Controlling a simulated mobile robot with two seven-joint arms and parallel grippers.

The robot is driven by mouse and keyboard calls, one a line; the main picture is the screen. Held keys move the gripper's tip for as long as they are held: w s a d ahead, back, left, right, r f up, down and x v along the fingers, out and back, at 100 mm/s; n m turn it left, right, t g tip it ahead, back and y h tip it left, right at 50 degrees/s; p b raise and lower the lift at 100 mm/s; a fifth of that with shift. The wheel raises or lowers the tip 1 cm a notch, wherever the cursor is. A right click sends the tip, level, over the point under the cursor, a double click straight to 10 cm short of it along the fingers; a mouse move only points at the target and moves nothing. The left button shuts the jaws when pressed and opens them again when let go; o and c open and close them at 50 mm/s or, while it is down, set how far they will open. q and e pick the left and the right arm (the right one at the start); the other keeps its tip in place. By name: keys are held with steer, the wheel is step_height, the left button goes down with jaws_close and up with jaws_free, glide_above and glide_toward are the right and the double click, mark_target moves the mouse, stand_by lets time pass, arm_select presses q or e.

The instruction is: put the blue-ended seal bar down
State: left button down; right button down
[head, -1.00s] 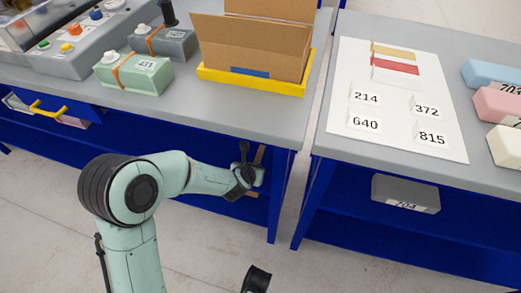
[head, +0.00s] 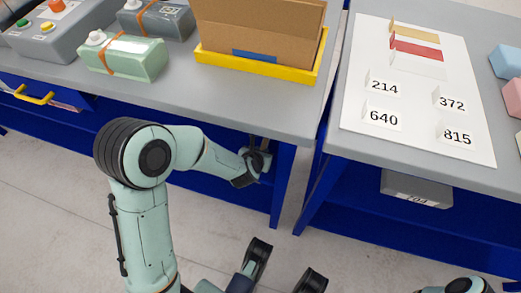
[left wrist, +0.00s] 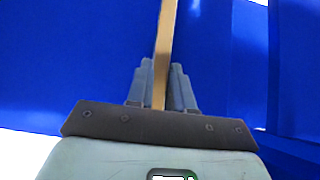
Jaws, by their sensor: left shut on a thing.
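My left gripper (head: 258,146) is low at the front of the left bench, below the tabletop and by the blue leg at its right end. In the left wrist view its grey fingers (left wrist: 161,75) are shut on a thin tan bar (left wrist: 165,40), which runs up out of the picture. No blue end of the seal bar shows; its far end is out of frame and its lower part is between the fingers. In the head view the bar cannot be made out behind the gripper.
The left bench (head: 150,92) carries an open cardboard box (head: 262,30) in a yellow tray (head: 255,70) and a green strapped block (head: 122,60). The right bench (head: 345,145) holds a white sheet with number cards (head: 384,88). A grey block (head: 416,188) sits on its lower shelf.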

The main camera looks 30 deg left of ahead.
arm_select(q)
steer(key=shift+f, duration=0.1)
steer(key=c, duration=1)
jaws_free()
arm_select(e)
steer(key=shift+s+f, duration=0.2)
steer(key=shift+s, duration=0.15)
arm_select(q)
steer(key=p+v, duration=0.3)
steer(key=v, duration=0.9)
steer(key=shift+p, duration=0.35)
arm_select(e)
steer(key=w+a+r+t, duration=0.1)
steer(key=w+r+t, duration=0.1)
steer(key=w+r, duration=0.4)
steer(key=shift+w+n+t, duration=0.3)
steer(key=shift+w+t, duration=0.1)
steer(key=shift+w, duration=0.6)
